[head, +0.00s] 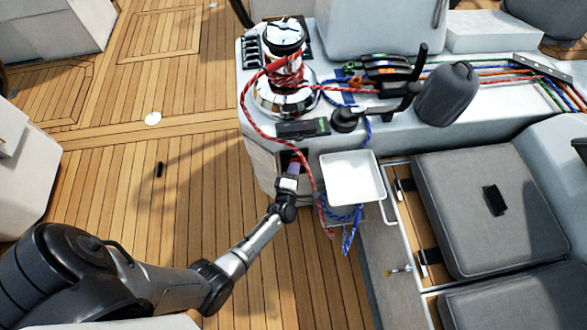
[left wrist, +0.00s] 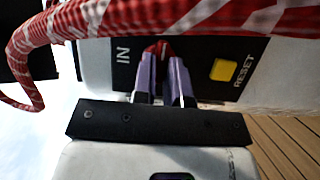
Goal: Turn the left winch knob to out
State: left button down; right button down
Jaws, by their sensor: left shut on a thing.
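The left winch knob (left wrist: 158,47) is a small red piece on a black panel (left wrist: 205,52) in the left wrist view. Its top lies just under a red rope. My left gripper (left wrist: 160,72) has purple fingers and is shut on the knob. A white "IN" label (left wrist: 123,50) is just left of the knob. No "OUT" label shows. In the head view my left gripper (head: 292,166) is at the front face of the winch console, and the knob is hidden there. The way the knob points cannot be told. My right gripper is out of view.
A yellow button (left wrist: 223,70) marked RESET is right of the fingers. The red-and-white rope (left wrist: 180,18) crosses close above them. In the head view the chrome winch (head: 284,75) stands above, and a white tray (head: 351,178) is right of my gripper. The wooden deck (head: 120,200) is largely clear.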

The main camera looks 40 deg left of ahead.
pick_arm(q)
jog(key=shift+f, duration=0.15)
jog(key=c, duration=1.6)
grip_release()
jog(key=o, duration=0.4)
jog(key=shift+w, duration=0.1)
jog(key=shift+o, duration=0.2)
jog(key=shift+a, duration=0.1)
jog(key=p+v, duration=0.2)
jog(key=v, duration=1.1)
jog(key=shift+s+p, duration=0.3)
